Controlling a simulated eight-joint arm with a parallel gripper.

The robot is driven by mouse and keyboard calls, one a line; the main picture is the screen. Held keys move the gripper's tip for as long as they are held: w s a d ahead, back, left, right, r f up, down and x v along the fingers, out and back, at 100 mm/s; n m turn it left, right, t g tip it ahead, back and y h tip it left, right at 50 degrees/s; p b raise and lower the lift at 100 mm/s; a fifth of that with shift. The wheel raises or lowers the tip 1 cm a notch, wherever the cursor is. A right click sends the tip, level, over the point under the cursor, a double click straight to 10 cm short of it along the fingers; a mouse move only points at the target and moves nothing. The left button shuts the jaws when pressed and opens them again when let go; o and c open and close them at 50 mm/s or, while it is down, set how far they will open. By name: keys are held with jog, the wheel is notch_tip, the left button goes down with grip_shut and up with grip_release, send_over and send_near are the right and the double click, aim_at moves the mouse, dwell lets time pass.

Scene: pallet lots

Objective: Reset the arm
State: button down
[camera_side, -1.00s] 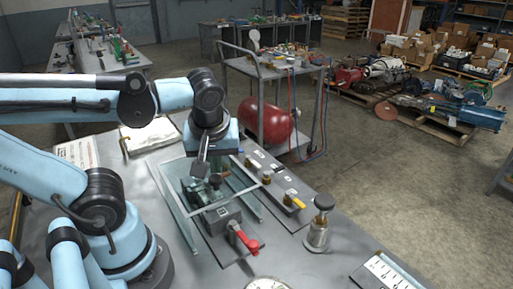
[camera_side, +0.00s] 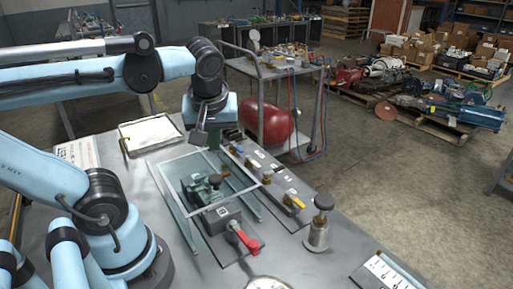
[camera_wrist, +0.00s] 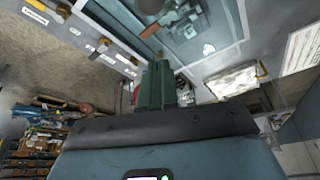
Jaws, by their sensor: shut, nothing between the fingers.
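My gripper (camera_side: 213,142) hangs below the wrist at the back of the grey bench, above the far end of the clear-framed guard. In the wrist view its green fingers (camera_wrist: 155,84) are together with nothing between them. The guard (camera_side: 182,158) is a metal-edged frame standing over a dark green fitting (camera_side: 203,190). A valve with a red lever (camera_side: 244,240) sits at the guard's near end. My gripper is apart from all of these.
A panel (camera_side: 262,178) with several knobs runs along the guard's right. A round-topped plunger (camera_side: 322,220) stands upright on the bench. A cart (camera_side: 275,68) stands behind the bench.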

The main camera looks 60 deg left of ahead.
jog(key=v, duration=0.6)
jog(key=w+d+f+m+t+h, duration=0.1)
jog(key=w+f+m, duration=0.1)
jog(key=f+m, duration=0.1)
jog(key=w+d+f+m+t+h, duration=0.1)
jog(key=w+d+f+m+t, duration=0.1)
jog(key=m, duration=0.2)
jog(key=w+d+f+m+t+h, duration=0.1)
jog(key=w+f+m, duration=0.1)
jog(key=f+m, duration=0.1)
jog(key=shift+d+f+m+t, duration=0.2)
jog(key=shift+f+m+t, duration=0.1)
jog(key=shift+m, duration=0.1)
jog(key=shift+w+d+f+m+t+h, duration=0.15)
jog(key=shift+f+m+t+h, duration=0.1)
jog(key=shift+m, duration=0.2)
jog(key=shift+w+d+f+m+t+h, duration=0.15)
jog(key=shift+f+m, duration=0.1)
jog(key=shift+m, duration=0.2)
